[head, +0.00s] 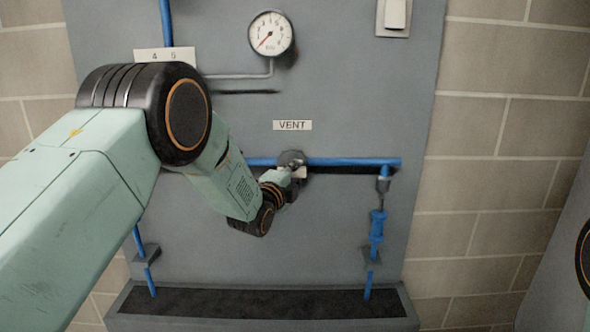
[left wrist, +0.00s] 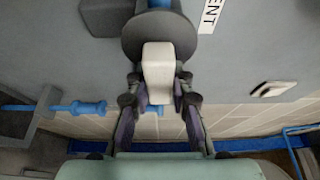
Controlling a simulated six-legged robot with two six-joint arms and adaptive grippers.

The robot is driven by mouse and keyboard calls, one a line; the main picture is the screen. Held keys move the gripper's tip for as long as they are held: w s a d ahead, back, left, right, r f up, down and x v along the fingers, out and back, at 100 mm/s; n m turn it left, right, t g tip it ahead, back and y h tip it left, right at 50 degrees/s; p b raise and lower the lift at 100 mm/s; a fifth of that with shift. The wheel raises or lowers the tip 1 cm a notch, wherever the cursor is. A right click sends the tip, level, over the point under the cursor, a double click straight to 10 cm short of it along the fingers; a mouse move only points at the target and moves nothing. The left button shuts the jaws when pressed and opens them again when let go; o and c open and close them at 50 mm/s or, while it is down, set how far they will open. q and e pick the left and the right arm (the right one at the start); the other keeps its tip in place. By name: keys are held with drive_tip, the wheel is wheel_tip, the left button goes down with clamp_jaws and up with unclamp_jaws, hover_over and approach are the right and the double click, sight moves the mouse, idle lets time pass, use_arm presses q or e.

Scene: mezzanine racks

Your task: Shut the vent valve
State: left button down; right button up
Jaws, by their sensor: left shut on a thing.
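The vent valve (head: 292,158) sits on a horizontal blue pipe, under a white VENT label (head: 292,125) on a grey panel. Its pale handle (left wrist: 158,68) stands out from a dark round body in the left wrist view. My left gripper (head: 287,180) is at the valve and partly hides it in the head view. In the left wrist view its two fingers (left wrist: 158,90) are on both sides of the pale handle, shut on it. How far the handle is turned is hard to tell. My right gripper is not in view.
A round gauge (head: 271,34) has its red needle at the lower left. A white switch (head: 394,14) is at upper right. A blue pipe (head: 376,227) runs down at the right to a dark trough (head: 260,323). Brick wall (head: 490,150) lies right of the panel.

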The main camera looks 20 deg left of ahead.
use_arm(q)
drive_tip(key=shift+f, duration=0.1)
idle(0.3)
drive_tip(key=c, duration=1.2)
unclamp_jaws()
drive_tip(key=shift+o, duration=0.2)
drive_tip(key=s+a, duration=0.1)
drive_tip(key=s, duration=1.1)
drive_tip(key=shift+a, duration=0.2)
